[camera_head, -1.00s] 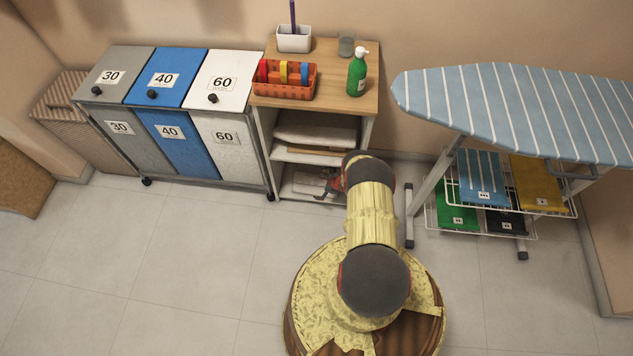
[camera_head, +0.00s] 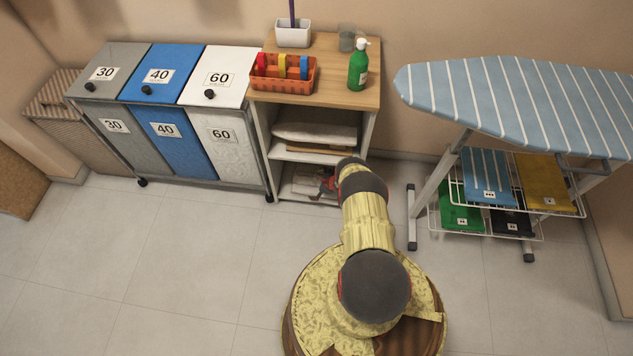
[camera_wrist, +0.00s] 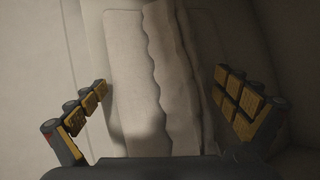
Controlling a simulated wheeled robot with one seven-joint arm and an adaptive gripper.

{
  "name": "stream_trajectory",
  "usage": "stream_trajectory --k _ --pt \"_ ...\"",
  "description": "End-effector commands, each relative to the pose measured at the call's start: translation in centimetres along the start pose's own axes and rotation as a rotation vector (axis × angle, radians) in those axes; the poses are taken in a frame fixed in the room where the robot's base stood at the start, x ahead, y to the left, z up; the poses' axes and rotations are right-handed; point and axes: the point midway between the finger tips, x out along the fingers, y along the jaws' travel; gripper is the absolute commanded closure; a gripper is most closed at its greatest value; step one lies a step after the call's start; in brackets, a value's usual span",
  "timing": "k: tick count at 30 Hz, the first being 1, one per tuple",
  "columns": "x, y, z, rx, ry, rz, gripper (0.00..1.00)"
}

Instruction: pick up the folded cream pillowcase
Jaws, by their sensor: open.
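In the wrist view, folded cream cloth (camera_wrist: 178,75) with a wavy edge lies between and beyond the two fingers of my gripper (camera_wrist: 165,112). I take it to be the folded cream pillowcase. The fingers are spread wide, one on each side of it, with nothing gripped. I cannot tell whether they touch it. In the head view, my gripper (camera_head: 327,184) is partly hidden by my arm, at the lower shelf of the wooden shelf unit (camera_head: 340,92). A pale item (camera_head: 302,184) on that shelf shows only in part.
A folded pale item (camera_head: 315,132) lies on the shelf above, close over my gripper. An orange caddy (camera_head: 285,85) and a green bottle (camera_head: 358,68) stand on top. Laundry bins (camera_head: 160,125) are left, an ironing board (camera_head: 520,105) right.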

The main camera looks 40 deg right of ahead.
Motion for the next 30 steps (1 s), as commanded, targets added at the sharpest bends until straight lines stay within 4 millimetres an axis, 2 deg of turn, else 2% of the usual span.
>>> stream_trajectory --k 18,30 --pt "0.01 0.12 -0.04 0.0 0.0 0.001 0.34" --pt "-0.12 -0.09 0.09 -0.001 0.0 0.002 0.35"
